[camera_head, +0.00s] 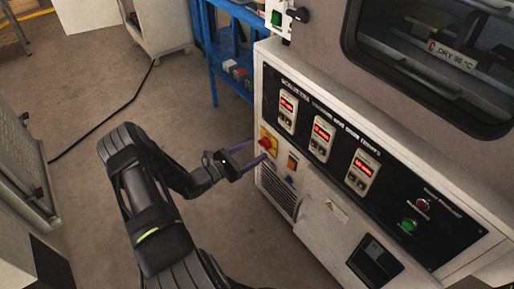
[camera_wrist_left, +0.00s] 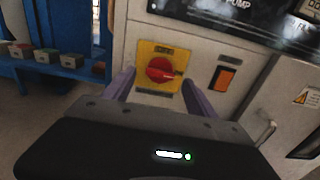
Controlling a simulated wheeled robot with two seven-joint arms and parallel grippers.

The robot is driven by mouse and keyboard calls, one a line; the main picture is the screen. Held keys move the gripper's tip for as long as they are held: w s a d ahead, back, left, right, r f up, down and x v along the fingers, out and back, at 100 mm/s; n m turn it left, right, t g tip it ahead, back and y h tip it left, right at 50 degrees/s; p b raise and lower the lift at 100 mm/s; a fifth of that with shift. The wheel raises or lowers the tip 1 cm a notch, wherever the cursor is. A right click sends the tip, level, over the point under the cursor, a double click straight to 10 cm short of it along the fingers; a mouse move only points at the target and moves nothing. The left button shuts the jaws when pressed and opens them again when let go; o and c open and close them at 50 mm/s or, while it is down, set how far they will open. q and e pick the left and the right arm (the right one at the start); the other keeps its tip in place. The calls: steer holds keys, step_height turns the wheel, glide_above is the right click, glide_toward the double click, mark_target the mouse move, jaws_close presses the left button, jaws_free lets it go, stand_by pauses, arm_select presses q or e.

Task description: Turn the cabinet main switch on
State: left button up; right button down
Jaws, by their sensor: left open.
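The cabinet (camera_head: 330,215) stands at the right in the head view, with a dark control panel along its upper front. Its main switch, a red rotary knob (camera_wrist_left: 160,70) on a yellow plate (camera_wrist_left: 146,52), is near the cabinet's left edge; it also shows in the head view (camera_head: 265,144). The knob's grip lies roughly sideways. My left gripper (camera_head: 254,152) is open, with its purple fingers pointing at the switch. In the wrist view the fingers (camera_wrist_left: 159,92) flank the plate's lower part; contact cannot be told. My right gripper is not in view.
An orange rocker switch (camera_wrist_left: 223,79) sits right of the main switch. Three red displays (camera_head: 321,138) and red and green buttons (camera_head: 408,225) line the panel. A blue shelf (camera_head: 212,50) with small boxes stands behind left. A black cable (camera_head: 105,118) crosses the open floor.

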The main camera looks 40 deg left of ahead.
arm_select(q)
steer(key=v, duration=0.5)
steer(key=shift+s+a+p, duration=0.1)
steer(key=shift+s+p, duration=0.2)
steer(key=shift+p, duration=0.1)
steer(key=shift+f, duration=0.1)
